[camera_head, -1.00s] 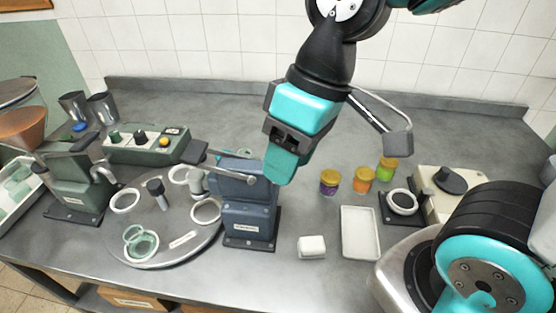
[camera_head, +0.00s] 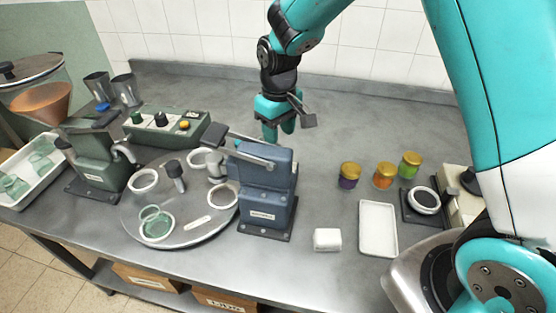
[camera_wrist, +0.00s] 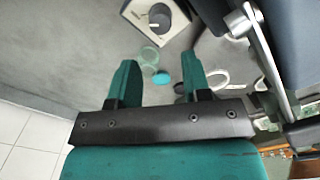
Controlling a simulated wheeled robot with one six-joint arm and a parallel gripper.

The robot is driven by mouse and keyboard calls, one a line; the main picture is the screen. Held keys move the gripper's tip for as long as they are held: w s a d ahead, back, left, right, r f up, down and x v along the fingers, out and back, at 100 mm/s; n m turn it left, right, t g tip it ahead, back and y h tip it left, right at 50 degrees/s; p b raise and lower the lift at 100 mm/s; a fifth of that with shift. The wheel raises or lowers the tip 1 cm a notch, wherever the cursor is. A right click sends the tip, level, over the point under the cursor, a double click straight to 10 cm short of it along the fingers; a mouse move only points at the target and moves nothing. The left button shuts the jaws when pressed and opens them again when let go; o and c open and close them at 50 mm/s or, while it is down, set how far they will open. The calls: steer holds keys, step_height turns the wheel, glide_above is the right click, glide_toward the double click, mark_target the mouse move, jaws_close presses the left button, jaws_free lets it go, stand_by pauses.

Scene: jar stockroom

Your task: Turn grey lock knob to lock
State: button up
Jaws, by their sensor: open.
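In the wrist view a grey knob (camera_wrist: 158,18) with a pale pointer mark sits on a white base near the top edge. It lies beyond my fingertips, apart from them. I cannot make it out in the head view, where the blue machine may hide it. My gripper (camera_head: 279,133) is open and empty, above the bench behind the blue machine (camera_head: 266,195). Its two teal fingers also show in the wrist view (camera_wrist: 160,80), spread apart. Between them and the knob are a clear green jar (camera_wrist: 149,56) and a teal disc (camera_wrist: 162,77).
The blue machine's lever (camera_wrist: 255,50) is close on the right in the wrist view. A turntable (camera_head: 180,238) with rings stands left. The bench's back middle is clear.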

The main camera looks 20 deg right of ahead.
step_height(320, 180, down, 10)
steer(key=shift+f+p, duration=0.2)
steer(key=shift+p, duration=0.65)
steer(key=shift+c, duration=0.2)
steer(key=shift+a, duration=0.1)
steer(key=c, duration=0.6)
